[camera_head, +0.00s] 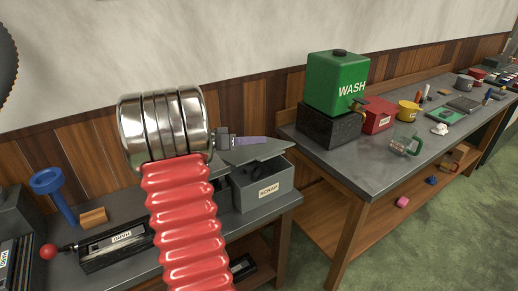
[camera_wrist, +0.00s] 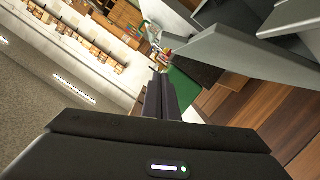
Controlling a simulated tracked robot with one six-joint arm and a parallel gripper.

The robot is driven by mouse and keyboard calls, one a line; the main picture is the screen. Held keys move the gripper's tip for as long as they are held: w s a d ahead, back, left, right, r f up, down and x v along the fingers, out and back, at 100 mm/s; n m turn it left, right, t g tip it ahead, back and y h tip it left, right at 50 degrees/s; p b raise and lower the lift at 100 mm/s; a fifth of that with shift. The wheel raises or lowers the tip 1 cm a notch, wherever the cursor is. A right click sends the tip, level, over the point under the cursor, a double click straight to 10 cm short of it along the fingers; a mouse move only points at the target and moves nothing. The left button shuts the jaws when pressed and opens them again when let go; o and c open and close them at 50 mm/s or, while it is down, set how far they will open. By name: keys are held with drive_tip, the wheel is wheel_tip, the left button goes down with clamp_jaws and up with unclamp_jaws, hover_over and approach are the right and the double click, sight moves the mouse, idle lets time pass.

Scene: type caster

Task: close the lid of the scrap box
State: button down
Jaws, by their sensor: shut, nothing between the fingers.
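The grey scrap box (camera_head: 262,190), labelled SCRAP, stands on the left bench near its right end. Its grey lid (camera_head: 270,152) is raised, a tilted panel above the box with a dark gap under it. My gripper (camera_head: 262,140) is shut and empty, just above or at the lid's upper side; I cannot tell whether it touches. In the wrist view my shut fingers (camera_wrist: 161,98) point up the picture, and a grey panel that looks like the lid (camera_wrist: 222,50) lies to their upper right. My red sleeved arm hides part of the bench left of the box.
A green WASH tank (camera_head: 338,82) on a black block stands on the right bench (camera_head: 375,165), with a red box (camera_head: 378,115) and a yellow mug (camera_head: 408,110) nearby. On the left bench are a HARD-labelled dark tray (camera_head: 118,245) and a blue funnel-like piece (camera_head: 48,183).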

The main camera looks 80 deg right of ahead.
drive_tip(key=v, duration=0.8)
drive_tip(key=shift+a, duration=0.2)
drive_tip(key=shift+w+a+r, duration=0.1)
drive_tip(key=shift+w+a, duration=0.1)
drive_tip(key=shift+a, duration=0.05)
drive_tip(key=w+a+n+t+y, duration=0.1)
drive_tip(key=w+a+n+t, duration=0.3)
drive_tip(key=a, duration=0.6)
drive_tip(key=w+a+n+t+y, duration=0.1)
drive_tip(key=w+a+n+t, duration=0.25)
drive_tip(key=a, duration=0.65)
drive_tip(key=w+a+n+t+y, duration=0.1)
drive_tip(key=w+a+n+t, duration=0.3)
drive_tip(key=a, duration=0.6)
drive_tip(key=a+n+t+y, duration=0.6)
drive_tip(key=a+n, duration=0.5)
drive_tip(key=a, duration=1.4)
drive_tip(key=shift+w+f, duration=0.3)
drive_tip(key=shift+f, duration=0.15)
drive_tip(key=shift+a+t, duration=0.15)
drive_tip(key=shift+t, duration=0.1)
